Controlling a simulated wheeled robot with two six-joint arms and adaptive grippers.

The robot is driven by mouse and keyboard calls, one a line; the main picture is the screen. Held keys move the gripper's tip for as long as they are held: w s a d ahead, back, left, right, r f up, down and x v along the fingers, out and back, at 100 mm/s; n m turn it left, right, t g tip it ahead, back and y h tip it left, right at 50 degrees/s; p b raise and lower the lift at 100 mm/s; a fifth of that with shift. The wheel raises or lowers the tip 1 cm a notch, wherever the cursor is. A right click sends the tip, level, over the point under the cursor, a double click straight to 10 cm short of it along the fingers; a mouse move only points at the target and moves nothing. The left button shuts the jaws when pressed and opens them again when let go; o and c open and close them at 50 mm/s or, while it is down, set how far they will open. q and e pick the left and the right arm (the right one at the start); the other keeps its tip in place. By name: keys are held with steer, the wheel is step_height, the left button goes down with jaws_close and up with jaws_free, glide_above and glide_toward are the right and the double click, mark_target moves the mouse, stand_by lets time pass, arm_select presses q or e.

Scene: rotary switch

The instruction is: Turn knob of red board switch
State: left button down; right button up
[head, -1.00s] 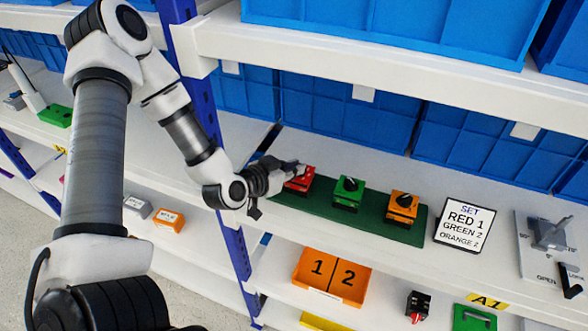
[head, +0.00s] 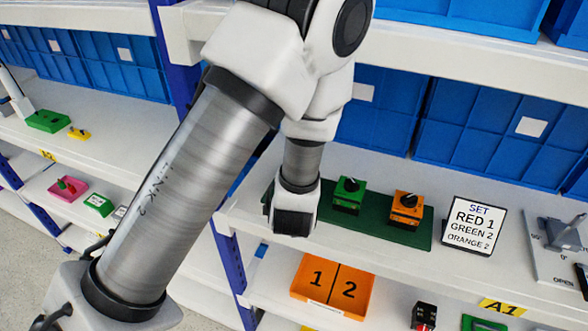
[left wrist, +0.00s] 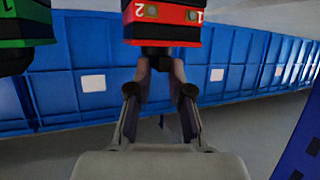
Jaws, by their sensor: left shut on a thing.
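The red switch (left wrist: 165,22) shows upside down at the top of the left wrist view, with the marks 1 and 2 on its face. Its dark knob (left wrist: 155,51) sits between the fingertips of my left gripper (left wrist: 160,64), which is shut on it. In the head view my left arm hides the red switch and the gripper. The green switch (head: 348,195) and orange switch (head: 406,208) stand on the dark green board (head: 371,223). The green switch also shows at the left wrist view's upper left (left wrist: 22,25). My right gripper is out of view.
A sign (head: 473,227) reads SET RED 1, GREEN 2, ORANGE 2. A grey lever device (head: 563,240) stands at the right. Blue bins (head: 485,130) line the shelf back. An orange 1/2 tray (head: 333,284) sits on the shelf below. The upper shelf (head: 400,40) overhangs.

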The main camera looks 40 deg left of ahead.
arm_select(q)
steer(key=shift+n+g+y, duration=0.3)
steer(key=shift+n+y, duration=0.1)
steer(key=c, duration=1)
jaws_free()
steer(key=shift+w+d+f, duration=0.1)
steer(key=shift+c, duration=0.2)
step_height(320, 180, up, 10)
